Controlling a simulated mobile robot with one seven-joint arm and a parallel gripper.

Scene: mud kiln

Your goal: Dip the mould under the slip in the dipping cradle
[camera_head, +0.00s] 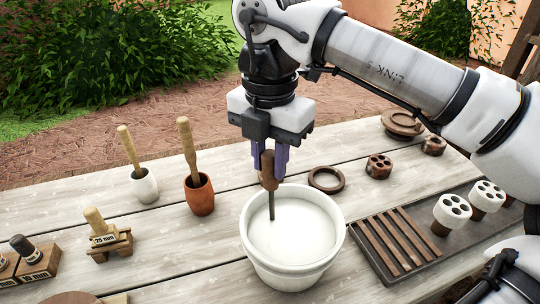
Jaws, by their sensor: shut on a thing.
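My gripper (269,165) is shut on the brown handle (269,182) of an upright tool, probably the dipping cradle. A thin dark rod (271,207) runs down from this handle. Its lower end meets the white slip (300,235) in the picture, inside a white pot (290,277). No cradle bottom shows below that point, and I cannot tell what lies under the surface. I see no mould on the rod. White pieces with several holes (453,209), like coated moulds, stand on dark bases at the right; similar brown pieces (378,167) lie farther back.
A dark slatted rack (398,240) stands right of the pot, and a dark ring (327,179) lies behind it. Two small pots, white (144,187) and brown (200,198), hold wooden-handled tools at the left. Labelled wooden blocks (38,262) sit front left. Bare planks lie between.

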